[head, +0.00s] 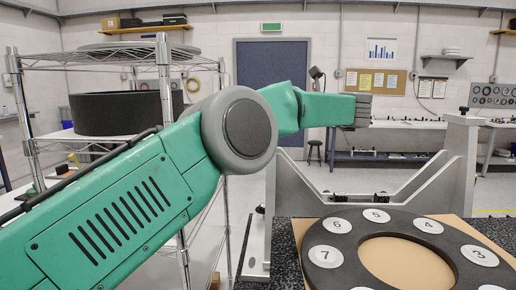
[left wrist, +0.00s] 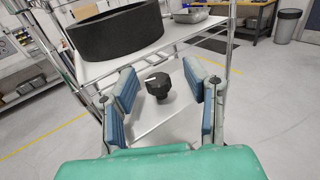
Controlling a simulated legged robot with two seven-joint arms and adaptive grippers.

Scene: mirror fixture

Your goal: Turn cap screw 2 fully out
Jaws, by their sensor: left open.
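A dark ring (head: 322,238) with white numbered discs lies on a tan board at the lower right of the head view. Discs 3 (head: 480,256), 4, 5, 6 and 7 (head: 326,256) are readable. Another disc (head: 491,288) is cut off by the bottom edge, its number unreadable. No cap screw 2 can be made out. My left arm crosses the head view from the left and ends above the silver fixture; its fingers are not distinguishable there. In the left wrist view my left gripper (left wrist: 160,72) is open and empty. My right gripper is not in view.
In the left wrist view a black knobbed object (left wrist: 158,87) stands on a shelf beyond the open fingers. A wire rack (head: 164,90) holds a large black ring (head: 115,113) at left. A silver cradle-like fixture (head: 455,165) stands behind the numbered ring.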

